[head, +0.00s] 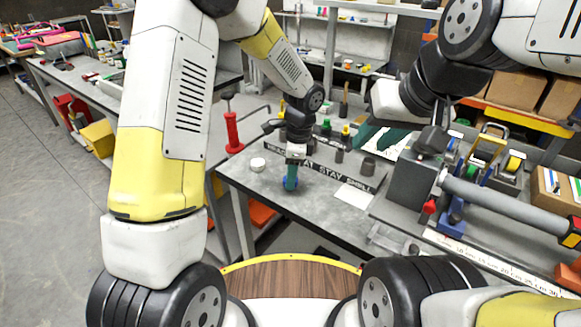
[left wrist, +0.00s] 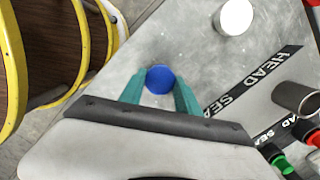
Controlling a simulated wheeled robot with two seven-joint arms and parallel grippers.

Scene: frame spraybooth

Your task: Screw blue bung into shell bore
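A blue bung (left wrist: 160,79) shows as a round disc between the teal fingertips of my left gripper (left wrist: 161,76), which touch its sides. In the head view, the left gripper (head: 291,178) points down at the grey table, with the blue bung (head: 291,184) low between its fingers; whether the bung rests on the table is unclear. My right gripper (head: 385,136) has its teal fingers apart and looks empty, above the table's back right. A grey horizontal tube (head: 500,200), possibly the shell, lies at the right beside a grey block (head: 414,180). Its bore is not visible.
A lettered black strip (head: 335,174) crosses the table. A red-handled tool (head: 232,132) stands at the left edge. A white sheet (head: 354,196) lies near the front right.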

